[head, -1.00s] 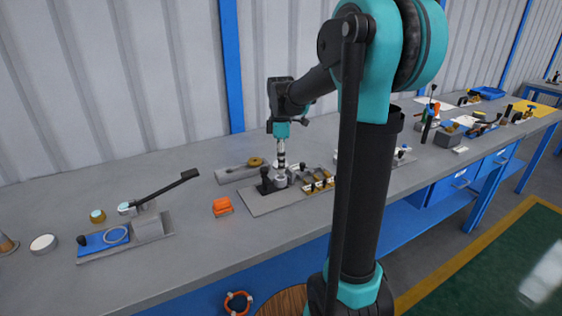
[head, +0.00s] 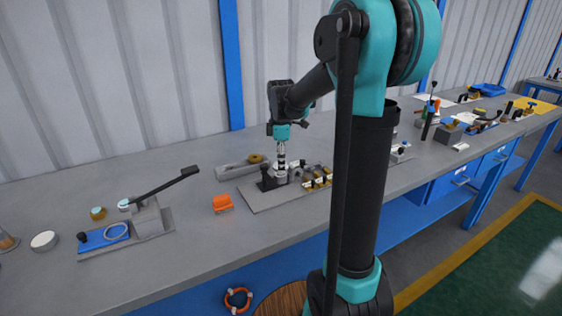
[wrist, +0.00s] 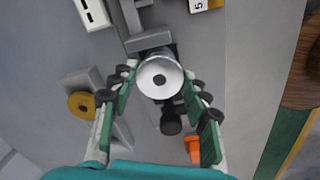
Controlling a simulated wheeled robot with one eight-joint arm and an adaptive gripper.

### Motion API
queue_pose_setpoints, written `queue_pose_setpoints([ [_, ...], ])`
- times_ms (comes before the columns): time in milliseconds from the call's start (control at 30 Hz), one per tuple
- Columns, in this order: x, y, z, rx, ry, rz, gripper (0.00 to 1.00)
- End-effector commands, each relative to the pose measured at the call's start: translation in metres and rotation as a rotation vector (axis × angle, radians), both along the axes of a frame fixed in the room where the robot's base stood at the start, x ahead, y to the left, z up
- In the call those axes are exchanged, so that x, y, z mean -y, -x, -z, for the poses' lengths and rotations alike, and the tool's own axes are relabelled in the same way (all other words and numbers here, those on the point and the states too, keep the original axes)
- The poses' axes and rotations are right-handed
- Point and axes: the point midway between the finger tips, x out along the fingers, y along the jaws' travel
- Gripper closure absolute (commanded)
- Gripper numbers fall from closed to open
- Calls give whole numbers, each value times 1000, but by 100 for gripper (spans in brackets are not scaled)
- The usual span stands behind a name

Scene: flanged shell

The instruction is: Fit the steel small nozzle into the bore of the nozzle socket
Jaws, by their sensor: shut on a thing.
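In the wrist view, my gripper (wrist: 161,78) has its two green-sided fingers on either side of a round steel part with a dark centre hole, which I take as the small nozzle (wrist: 149,84). In the head view, my gripper (head: 282,152) points straight down over the fixture on the grey plate, shut on the nozzle. The nozzle socket (head: 281,179) is the light metal piece directly below the fingers. Its bore is hidden by the nozzle and fingers, so I cannot tell how far the nozzle is inside it.
A black knob (wrist: 171,122) stands close to the fingers. Several brass-topped blocks (head: 317,180) sit to the right on the plate (head: 262,203). An orange block (head: 222,203) lies left of it. A brass ring (head: 256,158) rests on a grey bar behind.

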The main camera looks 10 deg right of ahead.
Motion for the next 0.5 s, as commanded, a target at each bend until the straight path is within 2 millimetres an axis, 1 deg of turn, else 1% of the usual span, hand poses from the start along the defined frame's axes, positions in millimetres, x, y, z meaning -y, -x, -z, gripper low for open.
queue_pose_setpoints([
  [500,0,0,12,0,0,0,92],
])
